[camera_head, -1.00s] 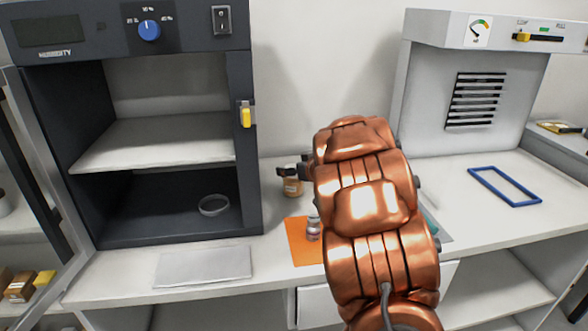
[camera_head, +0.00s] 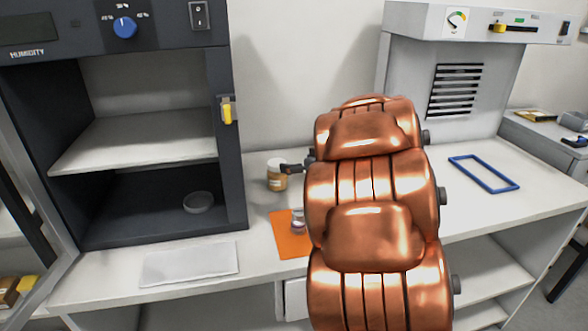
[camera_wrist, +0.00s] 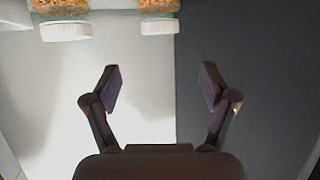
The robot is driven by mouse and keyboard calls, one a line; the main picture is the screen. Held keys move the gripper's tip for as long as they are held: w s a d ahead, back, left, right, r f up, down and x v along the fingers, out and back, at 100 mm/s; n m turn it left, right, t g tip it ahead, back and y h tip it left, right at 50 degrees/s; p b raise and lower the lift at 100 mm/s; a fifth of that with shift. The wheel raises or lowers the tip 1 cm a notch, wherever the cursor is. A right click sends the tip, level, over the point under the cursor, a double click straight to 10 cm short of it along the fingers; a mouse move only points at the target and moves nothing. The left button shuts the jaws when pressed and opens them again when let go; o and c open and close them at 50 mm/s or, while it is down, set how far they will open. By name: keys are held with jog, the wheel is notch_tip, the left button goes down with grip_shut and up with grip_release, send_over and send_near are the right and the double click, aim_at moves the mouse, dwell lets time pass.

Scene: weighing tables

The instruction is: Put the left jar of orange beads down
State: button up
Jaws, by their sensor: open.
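A jar of orange beads with a white lid (camera_head: 277,179) stands upright on the white worktop, right of the dark cabinet. In the wrist view two jars with orange contents and white lids show at the top edge, one at the left (camera_wrist: 65,31) and one nearer the middle (camera_wrist: 159,27); both are cut off by the frame. My gripper (camera_wrist: 160,87) is open with nothing between its fingers, apart from both jars. In the head view a dark finger shows just right of the jar; my copper arm hides the rest.
An orange mat (camera_head: 287,243) with a small jar (camera_head: 298,221) lies in front, partly behind my arm. The open humidity cabinet (camera_head: 238,170) stands left, with a round dish (camera_head: 198,202) inside. A blue frame (camera_head: 484,173) lies right. Worktop near the silver plate (camera_head: 190,264) is clear.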

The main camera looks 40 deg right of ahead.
jog(key=shift+s, duration=0.1)
jog(key=s+r+m+g+h, duration=0.2)
jog(key=s+m+g+h, duration=0.15)
jog(key=s+h, duration=0.35)
jog(key=s+a+f+n+g+y, duration=0.1)
jog(key=s+a+f+g+y, duration=0.1)
jog(key=s+a, duration=0.7)
jog(key=s+a+f+n+g+y, duration=0.1)
jog(key=s+a+f+g, duration=0.3)
jog(key=s+a, duration=0.6)
jog(key=s+a+f+n+g+y, duration=0.1)
jog(key=s+a+f+g+y, duration=0.2)
jog(key=s+a, duration=0.6)
jog(key=s+g+y, duration=0.1)
jog(key=g, duration=0.1)
jog(key=shift+s+a+f+n+g, duration=0.15)
jog(key=shift+s+f+n+g, duration=0.15)
jog(key=shift+s+n+g, duration=0.1)
